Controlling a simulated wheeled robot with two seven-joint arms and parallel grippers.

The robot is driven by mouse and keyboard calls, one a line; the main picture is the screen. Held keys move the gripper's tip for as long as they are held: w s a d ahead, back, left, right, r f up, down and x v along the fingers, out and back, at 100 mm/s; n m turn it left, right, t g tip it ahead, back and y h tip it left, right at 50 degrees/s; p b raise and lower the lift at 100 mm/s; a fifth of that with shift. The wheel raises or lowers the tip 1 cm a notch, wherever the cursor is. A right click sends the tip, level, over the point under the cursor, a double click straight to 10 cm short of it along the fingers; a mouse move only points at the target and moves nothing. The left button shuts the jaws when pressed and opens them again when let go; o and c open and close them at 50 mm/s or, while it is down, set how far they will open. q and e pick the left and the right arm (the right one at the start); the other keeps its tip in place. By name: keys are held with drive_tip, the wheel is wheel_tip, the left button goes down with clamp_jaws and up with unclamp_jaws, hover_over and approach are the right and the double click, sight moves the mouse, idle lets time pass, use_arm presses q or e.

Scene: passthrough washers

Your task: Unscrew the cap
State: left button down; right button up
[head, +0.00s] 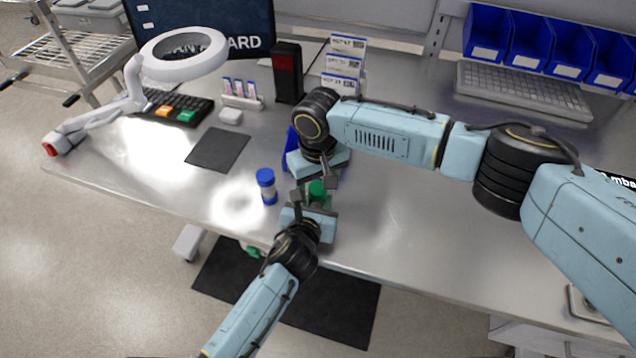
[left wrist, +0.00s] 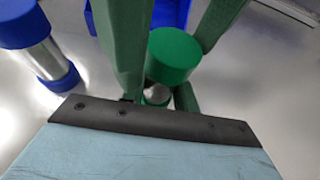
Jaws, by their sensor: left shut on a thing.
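A container with a green cap (head: 317,188) stands near the table's front edge; the cap (left wrist: 173,55) shows large in the left wrist view, with a little silvery body below it. My left gripper (head: 308,208) is shut on this container, its green fingers (left wrist: 158,95) on either side below the cap. The container's lower part is hidden. My right gripper (head: 314,190) points down from above, its fingers apart near the cap; contact with the cap cannot be made out.
A blue-capped container (head: 266,186) stands just left. A blue object (head: 290,148) is partly hidden behind my right gripper. A dark mat (head: 218,149), magnifier lamp (head: 185,55) and keyboard (head: 180,106) lie further left. Blue bins (head: 530,45) stand at the back right.

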drive_tip(key=shift+r, duration=3.85)
drive_tip(key=shift+c, duration=0.3)
wheel_tip(320, 180, down, 8)
drive_tip(key=shift+r, duration=0.15)
drive_tip(key=c, duration=1)
drive_tip(key=o, duration=1.1)
drive_tip(key=shift+c, duration=0.2)
